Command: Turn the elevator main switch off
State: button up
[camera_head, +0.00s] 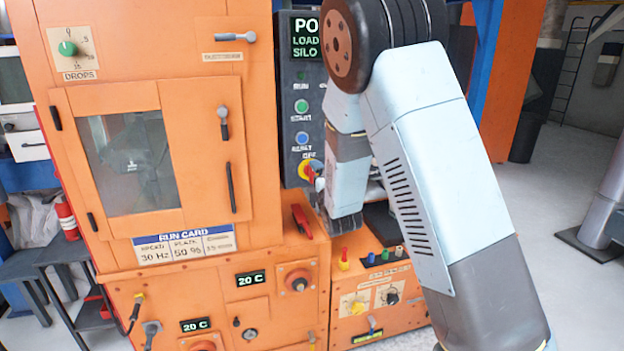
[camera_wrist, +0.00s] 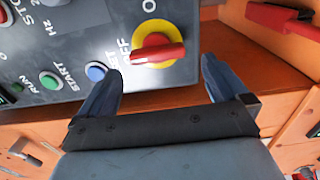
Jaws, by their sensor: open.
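The main switch (camera_wrist: 158,52) is a red handle on a yellow round plate on the grey control panel. In the wrist view its handle lies sideways, its end toward the right. The lettering OFF is printed beside the plate, partly covered. It also shows small in the head view (camera_head: 307,173), beside my arm. My gripper (camera_wrist: 161,70) is open, one finger on each side of the switch handle. Nothing is held between the fingers, and I cannot tell whether either touches the handle. In the head view my arm hides most of the gripper.
The panel (camera_wrist: 40,45) has a green START button (camera_wrist: 50,80) and a blue button (camera_wrist: 96,71) near the left finger. A red lever (camera_head: 301,221) sits on the orange housing beside the panel. Below is an orange box with small knobs (camera_head: 355,308).

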jog(key=v, duration=1)
jog(key=s+d+r+m+g+h, duration=0.3)
jog(key=s+d+r+m+g, duration=0.35)
jog(key=d+r+m, duration=0.4)
jog(key=s+d+r+m+g, duration=0.1)
jog(key=s+d+m, duration=0.2)
jog(key=s, duration=0.5)
jog(key=s+d+r+m+g+h, duration=0.1)
jog(key=s+d+m+g, duration=0.1)
jog(key=s, duration=0.6)
jog(key=s+d+r+m+g+h, duration=0.1)
jog(key=s+d+r+m+g, duration=0.1)
jog(key=s+m, duration=0.4)
jog(key=s+d, duration=0.1)
jog(key=s, duration=0.2)
jog(key=shift+d, duration=0.4)
jog(key=shift+s, duration=0.1)
jog(key=shift+c, duration=0.3)
